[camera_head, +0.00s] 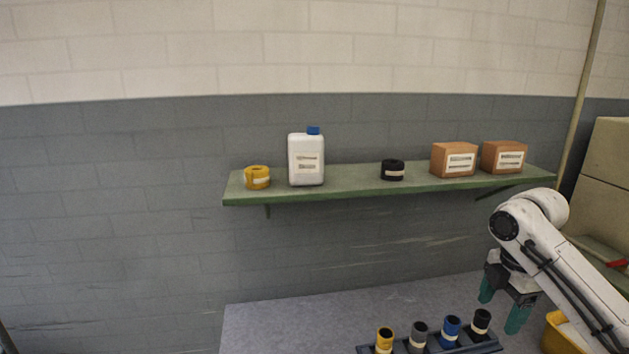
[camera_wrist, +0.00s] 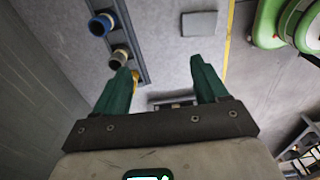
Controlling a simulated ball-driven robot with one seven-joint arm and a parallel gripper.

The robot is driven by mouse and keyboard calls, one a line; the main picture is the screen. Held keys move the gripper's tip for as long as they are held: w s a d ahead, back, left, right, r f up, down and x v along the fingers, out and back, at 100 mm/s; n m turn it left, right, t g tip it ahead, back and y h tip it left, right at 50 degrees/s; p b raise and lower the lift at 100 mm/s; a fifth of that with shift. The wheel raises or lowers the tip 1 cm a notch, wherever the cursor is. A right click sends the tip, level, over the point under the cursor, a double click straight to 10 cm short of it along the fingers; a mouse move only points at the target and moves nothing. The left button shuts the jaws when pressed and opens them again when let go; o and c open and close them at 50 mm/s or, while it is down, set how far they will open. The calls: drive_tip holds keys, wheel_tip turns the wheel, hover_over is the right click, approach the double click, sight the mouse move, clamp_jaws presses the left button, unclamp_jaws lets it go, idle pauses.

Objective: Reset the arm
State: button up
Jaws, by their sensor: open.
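My white arm (camera_head: 565,270) comes in from the right in the head view and bends down at the wrist. My gripper (camera_head: 502,309) has two green fingers spread apart with nothing between them. It hangs above the grey table, just right of a dark rack holding several rolls. In the wrist view my gripper (camera_wrist: 164,85) also shows open and empty. Part of the rack (camera_wrist: 133,40) with a blue roll (camera_wrist: 101,25) and a grey roll (camera_wrist: 118,58) lies up and left of the fingers.
A green wall shelf (camera_head: 350,184) holds a yellow roll (camera_head: 257,177), a white jug (camera_head: 306,158), a black roll (camera_head: 392,170) and two brown boxes (camera_head: 454,159). A yellow container (camera_head: 557,333) is beneath my arm. The table's left part (camera_head: 280,325) is clear.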

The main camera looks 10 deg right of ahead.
drive_tip(key=s+a+f+m+t+y, duration=0.2)
drive_tip(key=a+f+m, duration=0.25)
drive_tip(key=a, duration=0.65)
drive_tip(key=s+a+f+m+t+y, duration=0.2)
drive_tip(key=s+a+f+m, duration=0.3)
drive_tip(key=a, duration=0.7)
drive_tip(key=s+d+f+m+h, duration=0.2)
drive_tip(key=s+d+f+m, duration=0.15)
drive_tip(key=s, duration=0.55)
drive_tip(key=s+d+f+m+h, duration=0.25)
drive_tip(key=s+f+m, duration=0.25)
drive_tip(key=s, duration=0.4)
drive_tip(key=s+d+f+g+b, duration=0.2)
drive_tip(key=s+f+b, duration=0.8)
drive_tip(key=f, duration=0.5)
drive_tip(key=shift+s+f+m+g, duration=0.3)
drive_tip(key=shift+s+f+g, duration=0.1)
drive_tip(key=shift+g, duration=0.3)
